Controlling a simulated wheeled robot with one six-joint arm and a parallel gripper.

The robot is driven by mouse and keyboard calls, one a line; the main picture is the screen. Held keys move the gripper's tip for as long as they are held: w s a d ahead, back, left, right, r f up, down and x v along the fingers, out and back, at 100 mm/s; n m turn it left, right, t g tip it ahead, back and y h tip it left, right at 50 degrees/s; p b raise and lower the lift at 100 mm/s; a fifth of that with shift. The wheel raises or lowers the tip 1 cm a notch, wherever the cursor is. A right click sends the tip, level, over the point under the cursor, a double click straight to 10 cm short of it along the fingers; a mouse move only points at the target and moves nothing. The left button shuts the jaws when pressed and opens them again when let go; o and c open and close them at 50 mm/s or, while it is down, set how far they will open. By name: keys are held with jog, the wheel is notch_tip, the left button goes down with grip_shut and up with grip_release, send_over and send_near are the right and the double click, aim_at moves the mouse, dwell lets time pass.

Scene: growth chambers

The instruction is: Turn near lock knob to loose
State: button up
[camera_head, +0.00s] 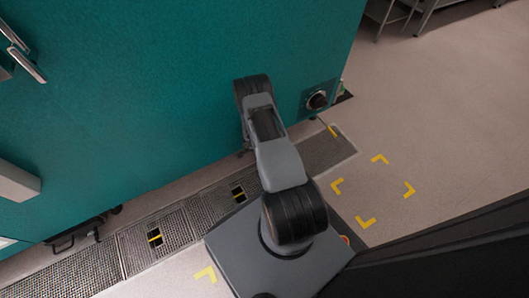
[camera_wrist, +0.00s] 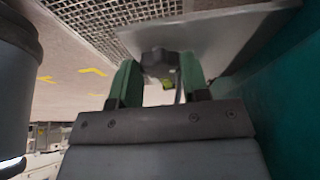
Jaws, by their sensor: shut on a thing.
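In the wrist view, a dark lobed knob (camera_wrist: 160,58) sits between the two green fingers of my gripper (camera_wrist: 159,68). The fingers are shut on its sides. A grey plate (camera_wrist: 222,38) lies just behind the knob. A small yellow-green mark (camera_wrist: 168,85) shows beside the knob, partly hidden, so I cannot read the knob's setting. In the head view my arm hides the gripper and this knob.
A teal chamber wall (camera_head: 170,70) rises close beside my arm. A round dark fitting (camera_head: 317,99) is on a panel at its right end. Floor grating (camera_head: 185,225) runs along its foot. Yellow corner marks (camera_head: 365,222) lie on open floor at right.

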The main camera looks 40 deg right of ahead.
jog(key=n, duration=0.2)
jog(key=n+t, duration=0.1)
jog(key=n, duration=0.1)
jog(key=n+t+b, duration=0.1)
jog(key=shift+s+f+n, duration=0.1)
jog(key=shift+s+n, duration=0.15)
jog(key=shift+n, duration=0.15)
jog(key=n, duration=0.2)
jog(key=n+t+y+b, duration=0.1)
jog(key=n, duration=0.1)
jog(key=shift+s+d+n+t+b, duration=0.1)
jog(key=shift+n+t+b, duration=0.2)
jog(key=shift+n, duration=0.3)
jog(key=o, duration=0.9)
jog(key=p+v, duration=0.3)
jog(key=v, duration=0.4)
jog(key=p+v, duration=0.3)
jog(key=v, duration=0.4)
jog(key=shift+s+d, duration=0.1)
jog(key=shift+d, duration=0.1)
